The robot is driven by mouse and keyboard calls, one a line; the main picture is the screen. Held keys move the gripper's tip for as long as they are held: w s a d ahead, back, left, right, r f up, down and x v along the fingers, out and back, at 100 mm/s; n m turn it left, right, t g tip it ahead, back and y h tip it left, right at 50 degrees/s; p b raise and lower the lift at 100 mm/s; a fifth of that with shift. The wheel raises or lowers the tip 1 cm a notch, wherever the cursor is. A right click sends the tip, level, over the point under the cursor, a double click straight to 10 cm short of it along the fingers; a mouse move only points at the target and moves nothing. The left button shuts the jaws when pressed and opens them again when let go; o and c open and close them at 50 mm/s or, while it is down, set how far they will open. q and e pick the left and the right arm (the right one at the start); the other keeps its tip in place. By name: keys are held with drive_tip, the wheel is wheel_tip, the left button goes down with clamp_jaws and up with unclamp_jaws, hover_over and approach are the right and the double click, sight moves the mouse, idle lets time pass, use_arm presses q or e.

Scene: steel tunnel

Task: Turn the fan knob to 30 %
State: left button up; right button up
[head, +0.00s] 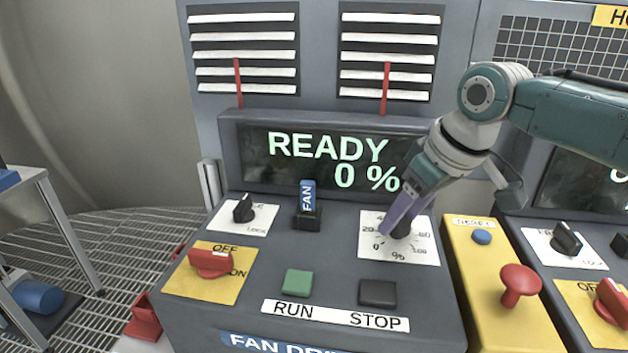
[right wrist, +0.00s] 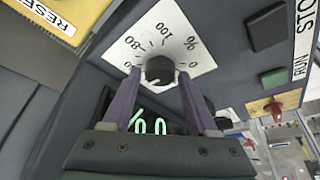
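The fan knob (head: 401,230) is a black dial on a white percent scale plate (head: 425,250) on the fan panel. The display (head: 330,160) reads READY and 0 %. My right gripper (head: 395,228) is at the knob and partly covers it in the head view. In the right wrist view the knob (right wrist: 159,70) lies between the ends of the two purple fingers (right wrist: 160,85), with a gap on each side. The fingers are apart. The knob's pointer direction is hard to tell. My left gripper is not in the head view.
The same panel has a green RUN button (head: 298,283), a black STOP button (head: 377,292), a red OFF/ON switch (head: 210,262), a lock selector (head: 243,208) and a blue FAN tag (head: 308,197). A yellow panel at right carries a red mushroom button (head: 519,283).

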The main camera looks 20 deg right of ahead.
clamp_jaws()
idle(0.3)
